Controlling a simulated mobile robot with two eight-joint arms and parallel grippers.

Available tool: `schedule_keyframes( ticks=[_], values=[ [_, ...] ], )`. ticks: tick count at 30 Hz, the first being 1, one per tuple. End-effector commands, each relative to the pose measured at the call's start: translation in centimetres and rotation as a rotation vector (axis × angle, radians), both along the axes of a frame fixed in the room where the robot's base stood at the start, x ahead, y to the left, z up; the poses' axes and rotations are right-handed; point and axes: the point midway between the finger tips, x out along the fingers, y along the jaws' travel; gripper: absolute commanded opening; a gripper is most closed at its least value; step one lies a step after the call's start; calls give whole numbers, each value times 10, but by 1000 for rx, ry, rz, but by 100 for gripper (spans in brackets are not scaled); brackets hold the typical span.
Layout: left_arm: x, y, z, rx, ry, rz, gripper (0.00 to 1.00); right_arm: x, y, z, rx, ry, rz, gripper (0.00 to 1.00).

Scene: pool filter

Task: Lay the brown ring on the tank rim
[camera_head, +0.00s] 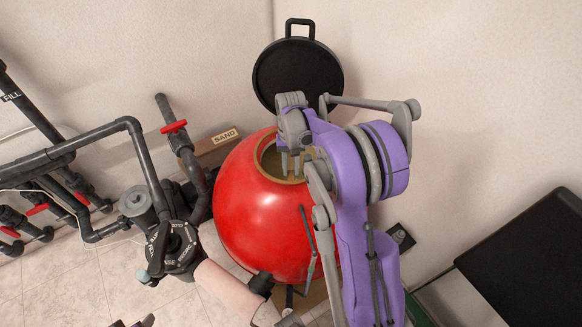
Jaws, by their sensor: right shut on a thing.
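The red tank (255,225) is a round vessel with an open top. The brown ring (262,168) is at the tank's opening, lying along or just over the rim. I cannot tell whether it touches all round, as its right side is hidden by my arm. My right gripper (291,172) points down over the opening, its fingers shut on the brown ring near its front edge. My purple right arm covers the tank's right side.
A black round lid (298,76) with a handle leans on the wall behind the tank. Grey pipes with red valve handles (174,126) and a black multiport valve (172,246) stand at the left. A box marked SAND (222,138) is behind. A dark panel (530,255) is at the right.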

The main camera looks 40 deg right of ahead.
Motion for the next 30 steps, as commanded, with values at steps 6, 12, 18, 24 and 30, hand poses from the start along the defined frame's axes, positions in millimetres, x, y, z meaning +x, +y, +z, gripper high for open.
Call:
schedule_keyframes(
  ticks=[6,12,18,24,30],
  values=[
    [-1,0,-5,0,3,0,55,0,0,-6,0,0,0,0],
    [-2,0,-9,0,4,0,55,0,0,-11,0,0,0,0],
    [-3,0,-12,0,6,0,55,0,0,-15,0,0,0,0],
    [-4,0,-16,0,7,0,55,0,0,-19,0,0,0,0],
    [-4,0,-16,0,7,0,55,0,0,-20,0,0,0,52]
  ],
)
